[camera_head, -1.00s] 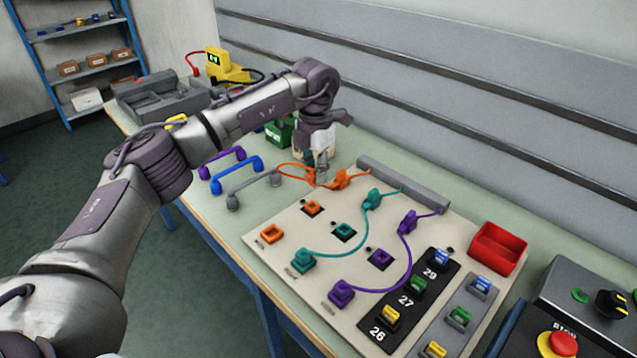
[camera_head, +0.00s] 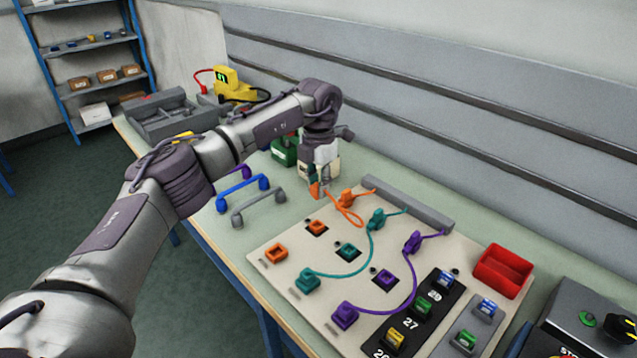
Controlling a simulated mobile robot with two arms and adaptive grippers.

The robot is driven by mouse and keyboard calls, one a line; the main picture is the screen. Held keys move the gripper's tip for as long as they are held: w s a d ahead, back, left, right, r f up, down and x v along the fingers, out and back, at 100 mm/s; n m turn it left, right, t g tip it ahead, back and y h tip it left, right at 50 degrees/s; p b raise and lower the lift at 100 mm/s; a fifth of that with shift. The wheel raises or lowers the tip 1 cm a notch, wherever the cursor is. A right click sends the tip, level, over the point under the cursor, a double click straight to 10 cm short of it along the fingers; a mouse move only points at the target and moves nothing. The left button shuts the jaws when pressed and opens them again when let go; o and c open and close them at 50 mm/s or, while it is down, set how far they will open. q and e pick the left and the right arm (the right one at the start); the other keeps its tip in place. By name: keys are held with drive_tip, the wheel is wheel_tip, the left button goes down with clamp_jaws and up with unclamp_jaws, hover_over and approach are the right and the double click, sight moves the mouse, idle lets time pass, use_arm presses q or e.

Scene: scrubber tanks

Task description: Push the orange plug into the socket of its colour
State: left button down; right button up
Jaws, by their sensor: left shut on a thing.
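My left gripper (camera_head: 321,188) points down above the far left part of the beige panel (camera_head: 285,291). It is shut on the orange plug (camera_head: 315,191), which is partly hidden by the fingers. An orange cable (camera_head: 352,216) loops from the plug to an orange connector (camera_head: 347,199) at the panel's back. An orange-rimmed socket on a dark plate (camera_head: 317,228) lies just below the plug in the picture, apart from it. A second orange square holder (camera_head: 276,254) is nearer the panel's left edge and looks empty. My right gripper is not in view.
Teal (camera_head: 307,281) and purple (camera_head: 344,316) plugs with cables sit on the panel, near teal (camera_head: 348,251) and purple (camera_head: 385,279) sockets. A grey bar (camera_head: 408,203) lies behind. A red bin (camera_head: 502,270) is right. Blue (camera_head: 242,190) and grey (camera_head: 257,207) handles stand left.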

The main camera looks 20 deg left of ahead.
use_arm(q)
drive_tip(key=b, duration=0.4)
hover_over(318, 227)
drive_tip(key=shift+w+f, duration=0.1)
drive_tip(key=shift+f, duration=3.8)
drive_tip(key=shift+p, duration=0.5)
drive_tip(key=shift+f, duration=0.2)
drive_tip(key=shift+d+f+b, duration=0.1)
drive_tip(key=shift+f+b, duration=0.55)
drive_tip(key=shift+f, duration=0.2)
drive_tip(key=c, duration=0.9)
unclamp_jaws()
drive_tip(key=shift+o, duration=0.3)
drive_tip(key=o, duration=0.4)
drive_tip(key=shift+o, duration=0.2)
drive_tip(key=shift+r, duration=0.1)
